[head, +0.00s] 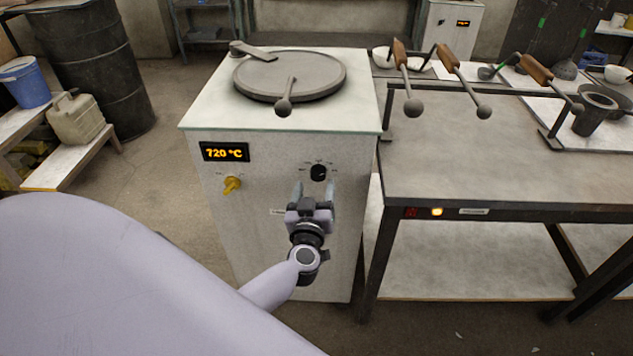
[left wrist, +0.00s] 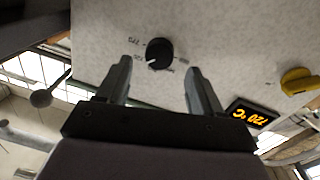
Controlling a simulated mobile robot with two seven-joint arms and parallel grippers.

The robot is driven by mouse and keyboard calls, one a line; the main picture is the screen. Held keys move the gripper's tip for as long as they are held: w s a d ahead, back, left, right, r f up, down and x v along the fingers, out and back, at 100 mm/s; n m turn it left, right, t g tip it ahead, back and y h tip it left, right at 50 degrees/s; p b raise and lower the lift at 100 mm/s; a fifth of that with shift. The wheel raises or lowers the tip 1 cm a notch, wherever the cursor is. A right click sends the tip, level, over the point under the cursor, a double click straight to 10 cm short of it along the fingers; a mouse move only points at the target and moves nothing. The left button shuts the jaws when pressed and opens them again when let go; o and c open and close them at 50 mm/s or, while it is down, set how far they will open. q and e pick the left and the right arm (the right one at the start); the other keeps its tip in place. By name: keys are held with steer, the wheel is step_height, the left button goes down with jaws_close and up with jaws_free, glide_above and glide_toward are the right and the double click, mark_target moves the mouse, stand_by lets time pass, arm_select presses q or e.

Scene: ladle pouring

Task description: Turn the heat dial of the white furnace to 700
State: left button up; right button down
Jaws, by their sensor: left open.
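The white furnace (head: 250,240) stands left of the metal table, with a round grey lid (head: 315,72) on top. Its display (head: 225,152) reads 720 °C. The black heat dial (head: 318,172) is on the upper right of its front; the marks around it are too small to read surely in the head view. The dial also shows in the left wrist view (left wrist: 159,53). My left gripper (head: 314,188) is open in front of the furnace, its fingers on either side of the dial's line and apart from it. My right gripper is out of view.
A yellow knob (head: 232,184) sits below the display. The table (head: 480,150) to the right holds ladles with wooden handles (head: 448,58) and a dark crucible (head: 597,108). At left are a black drum (head: 95,65) and a beige jerrycan (head: 76,118).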

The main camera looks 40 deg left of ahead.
mark_target(317, 177)
arm_select(q)
steer(key=shift+b+x, duration=0.3)
steer(key=shift+x, duration=1.5)
steer(key=c, duration=1.1)
steer(key=shift+o, duration=0.2)
steer(key=shift+n, duration=0.3)
steer(key=n, duration=0.3)
steer(key=shift+f, duration=0.1)
steer(key=n, duration=0.3)
steer(key=shift+y, duration=0.3)
steer(key=shift+n+b, duration=0.4)
steer(key=shift+n, duration=0.7)
